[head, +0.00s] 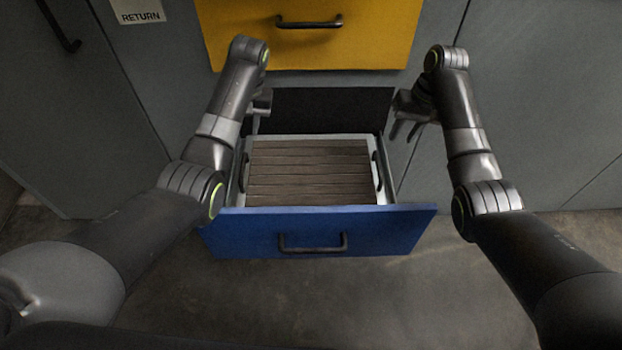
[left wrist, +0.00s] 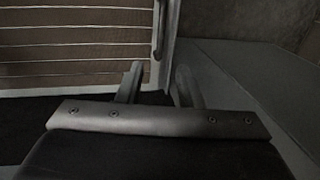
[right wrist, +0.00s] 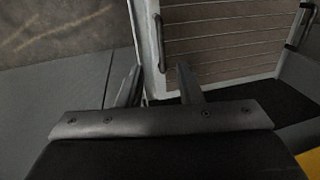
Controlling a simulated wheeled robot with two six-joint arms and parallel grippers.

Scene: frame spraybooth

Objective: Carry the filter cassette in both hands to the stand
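The filter cassette (head: 308,172) has a brown slatted face in a pale frame and lies in the pulled-out blue drawer (head: 375,230). A dark handle stands on each side, the left one (head: 243,172) and the right one (head: 377,170). My left gripper (head: 258,120) is open above the drawer's back left corner. In the left wrist view a handle (left wrist: 157,32) lies ahead, between the lines of the fingers. My right gripper (head: 404,130) is open beside the drawer's back right corner. In the right wrist view a handle (right wrist: 160,42) lies just ahead of the fingers. No stand is visible.
A yellow drawer front (head: 308,35) with a dark handle is above the blue drawer. Grey cabinet fronts (head: 150,90) flank both, one with a RETURN label (head: 138,11). The blue drawer's front carries a dark handle (head: 312,243). Bare floor (head: 300,300) lies before it.

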